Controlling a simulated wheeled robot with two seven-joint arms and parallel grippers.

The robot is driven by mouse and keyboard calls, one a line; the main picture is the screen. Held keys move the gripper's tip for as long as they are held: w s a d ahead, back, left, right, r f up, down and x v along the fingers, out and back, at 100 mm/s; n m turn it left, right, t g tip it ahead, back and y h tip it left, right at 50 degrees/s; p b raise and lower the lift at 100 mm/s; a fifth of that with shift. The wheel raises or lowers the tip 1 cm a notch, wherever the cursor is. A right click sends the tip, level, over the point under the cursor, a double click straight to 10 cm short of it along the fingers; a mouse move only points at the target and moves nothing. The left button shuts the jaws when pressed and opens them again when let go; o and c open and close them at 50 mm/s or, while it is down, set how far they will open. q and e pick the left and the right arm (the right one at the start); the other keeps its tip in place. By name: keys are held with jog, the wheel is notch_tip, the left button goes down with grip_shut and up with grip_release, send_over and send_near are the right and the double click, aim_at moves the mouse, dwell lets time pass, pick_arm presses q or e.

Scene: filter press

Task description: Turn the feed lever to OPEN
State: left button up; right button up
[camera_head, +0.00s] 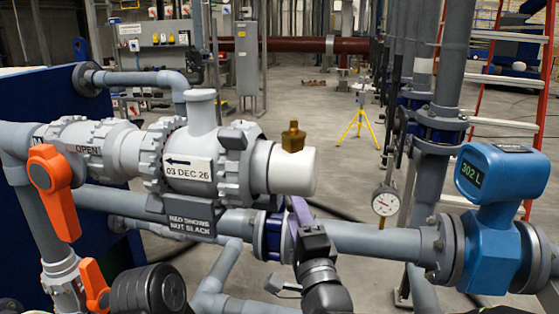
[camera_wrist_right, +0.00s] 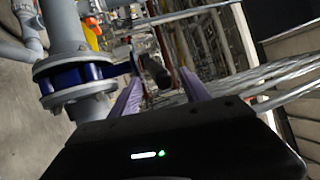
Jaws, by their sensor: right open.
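In the right wrist view a blue-banded flanged valve (camera_wrist_right: 70,82) sits on a grey pipe at the left. A dark arm with a black grip (camera_wrist_right: 155,70), which looks like the feed lever, reaches in from its side. My right gripper (camera_wrist_right: 160,82) is open, with its two purple fingers on either side of the view of that grip; contact cannot be told. In the head view my right gripper (camera_head: 300,210) is in front of the pipe beside the blue valve (camera_head: 271,236); the black grip cannot be made out there. My left gripper cannot be made out.
Two orange handles (camera_head: 54,190) are at the left, near the word OPEN on a grey pipe fitting (camera_head: 88,150). A brass-capped white pipe end (camera_head: 293,165) is above my gripper. A gauge (camera_head: 385,201) and blue meter (camera_head: 490,190) stand right. Pipes crowd the front; open floor lies behind.

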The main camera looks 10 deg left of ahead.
jog(key=p+x, duration=0.1)
jog(key=x, duration=0.2)
jog(key=shift+r, duration=0.15)
jog(key=shift+w+a+p, duration=0.2)
jog(key=shift+w+p, duration=0.15)
jog(key=shift+w, duration=0.05)
pick_arm(q)
notch_tip(320, 180, up, 3)
jog(key=shift+f, duration=0.2)
pick_arm(e)
jog(key=shift+c, duration=0.2)
jog(key=c, duration=0.9)
